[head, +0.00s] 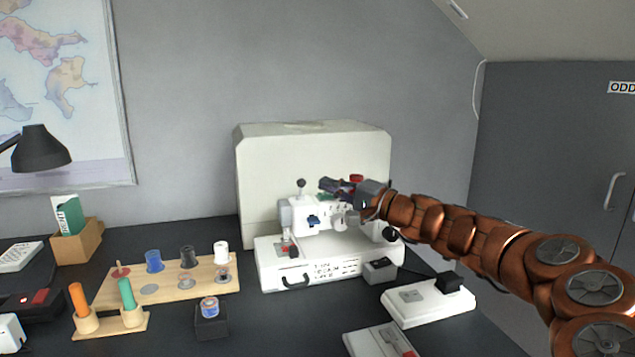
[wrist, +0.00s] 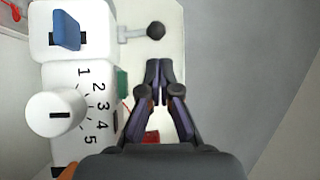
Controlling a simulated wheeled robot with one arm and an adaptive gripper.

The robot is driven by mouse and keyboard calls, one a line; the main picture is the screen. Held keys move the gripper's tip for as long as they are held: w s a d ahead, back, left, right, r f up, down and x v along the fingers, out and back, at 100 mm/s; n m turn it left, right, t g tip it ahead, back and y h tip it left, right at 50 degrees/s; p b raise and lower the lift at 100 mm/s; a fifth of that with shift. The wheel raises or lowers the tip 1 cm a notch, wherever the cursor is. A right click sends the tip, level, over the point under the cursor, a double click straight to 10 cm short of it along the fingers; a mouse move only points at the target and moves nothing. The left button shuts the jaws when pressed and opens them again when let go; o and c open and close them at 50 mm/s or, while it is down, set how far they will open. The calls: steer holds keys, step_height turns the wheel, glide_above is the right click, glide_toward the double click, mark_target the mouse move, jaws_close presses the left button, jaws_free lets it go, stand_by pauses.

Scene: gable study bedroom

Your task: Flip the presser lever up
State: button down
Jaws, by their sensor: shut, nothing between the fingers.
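A white sewing machine (head: 325,262) stands on the dark desk. A lever with a dark ball knob (head: 301,183) sticks up at the left end of its head; in the wrist view the knob (wrist: 155,30) sits on a short grey rod. A blue tab (head: 313,221) is on the machine's front, also at the upper left of the wrist view (wrist: 67,30). Nothing labels either as the presser lever. My gripper (head: 323,184) is above the machine, right of the ball knob. In the wrist view its fingertips (wrist: 159,64) are together, empty, just below the knob and apart from it.
A large cream cover (head: 260,165) stands close behind the machine. A numbered dial (wrist: 90,105) and white knob (wrist: 54,115) are beside the fingers. A wooden spool rack (head: 190,288) is left; a white foot pedal (head: 420,305) is right. Air left of the ball knob is clear.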

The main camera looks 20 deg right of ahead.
steer(key=v, duration=0.6)
steer(key=shift+s+d, duration=0.2)
steer(key=shift+s, duration=0.2)
steer(key=shift+f, duration=0.1)
